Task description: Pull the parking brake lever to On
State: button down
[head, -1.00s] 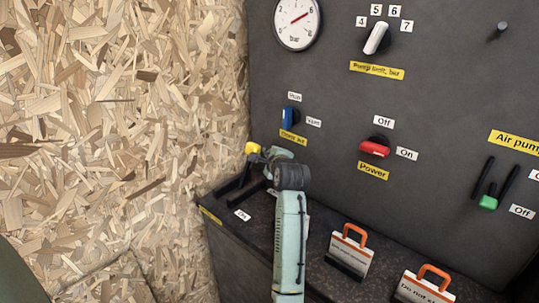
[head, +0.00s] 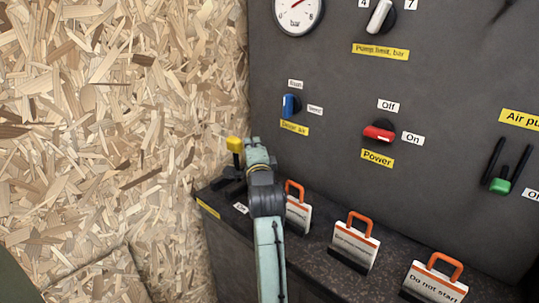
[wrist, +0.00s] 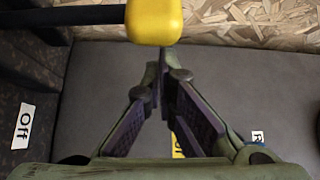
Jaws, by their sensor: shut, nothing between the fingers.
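The parking brake lever has a yellow knob (head: 235,145) on a dark shaft, at the left end of the dark ledge in the head view. In the wrist view the yellow knob (wrist: 154,20) is large at the top centre, with the black shaft running left from it. My gripper (wrist: 166,62) is shut and empty, its fingertips just below the knob in the wrist view. Whether they touch it I cannot tell. An Off label (wrist: 24,127) shows at the left of the wrist view.
A chipboard wall (head: 110,120) stands close on the left. Behind are a blue knob (head: 291,105), a red Power switch (head: 379,132) and a green-tipped lever (head: 500,185). Several orange-handled tags, one at the middle (head: 354,243), stand on the ledge right of my arm.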

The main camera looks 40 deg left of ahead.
aim_at(233, 144)
jog(key=s+n+y+b, duration=0.1)
jog(key=s+b, duration=0.1)
jog(key=s+n+y+b, duration=0.1)
jog(key=s+n+b, duration=0.1)
jog(key=s+f+n+t+y+b, duration=0.1)
jog(key=s+n+b, duration=0.1)
jog(key=shift+s+a, duration=0.2)
jog(key=shift+a, duration=0.05)
jog(key=shift+s+y, duration=0.1)
jog(key=shift+y, duration=0.2)
jog(key=shift+s+a, duration=0.15)
